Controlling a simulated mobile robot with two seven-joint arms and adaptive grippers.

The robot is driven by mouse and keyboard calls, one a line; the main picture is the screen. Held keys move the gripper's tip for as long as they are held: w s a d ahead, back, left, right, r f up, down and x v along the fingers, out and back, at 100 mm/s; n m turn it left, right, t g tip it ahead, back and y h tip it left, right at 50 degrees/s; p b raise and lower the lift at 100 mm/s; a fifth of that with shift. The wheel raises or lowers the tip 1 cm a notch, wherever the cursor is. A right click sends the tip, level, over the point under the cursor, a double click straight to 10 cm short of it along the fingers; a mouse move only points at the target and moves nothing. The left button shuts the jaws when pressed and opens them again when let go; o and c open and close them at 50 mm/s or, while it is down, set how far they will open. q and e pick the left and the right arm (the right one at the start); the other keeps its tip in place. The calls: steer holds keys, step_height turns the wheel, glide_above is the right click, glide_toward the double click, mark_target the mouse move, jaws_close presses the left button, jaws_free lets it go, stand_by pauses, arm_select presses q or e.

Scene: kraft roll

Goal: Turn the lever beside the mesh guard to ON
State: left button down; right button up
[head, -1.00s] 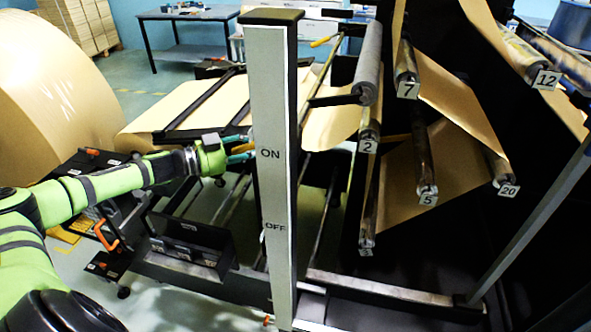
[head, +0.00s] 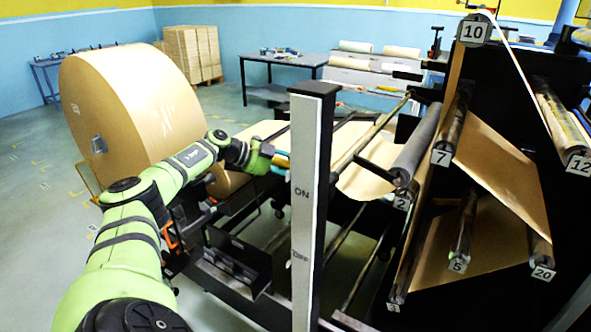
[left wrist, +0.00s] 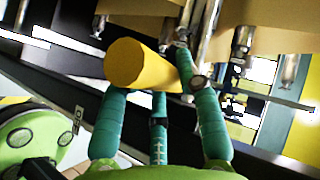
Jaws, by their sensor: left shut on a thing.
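A tall grey-faced post (head: 304,135) in the head view carries an ON label (head: 302,193) and an OFF label (head: 300,256) below it. My left gripper (head: 280,165) is just left of this post, a little above the level of the ON label in the picture. The left wrist view shows its teal fingers (left wrist: 160,92) shut on a yellow cylindrical handle (left wrist: 145,65), which appears to be the lever's. The rest of the lever is hidden in the head view, and I cannot make out the mesh guard. My right gripper is not in view.
A large kraft roll (head: 125,110) stands behind my left arm. Numbered rollers and brown paper webs (head: 490,180) fill the machine at the right. A dark table (head: 290,62) is at the back. Floor at the far left is clear.

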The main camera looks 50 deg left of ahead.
arm_select(q)
steer(key=shift+r, duration=0.25)
steer(key=c, duration=0.8)
jaws_free()
steer(key=shift+c, duration=0.2)
steer(key=shift+s+a+r, duration=0.1)
steer(key=shift+s+a, duration=0.15)
steer(key=shift+s, duration=0.15)
steer(key=v, duration=1.1)
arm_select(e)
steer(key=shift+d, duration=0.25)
arm_select(q)
steer(key=shift+d+r, duration=0.15)
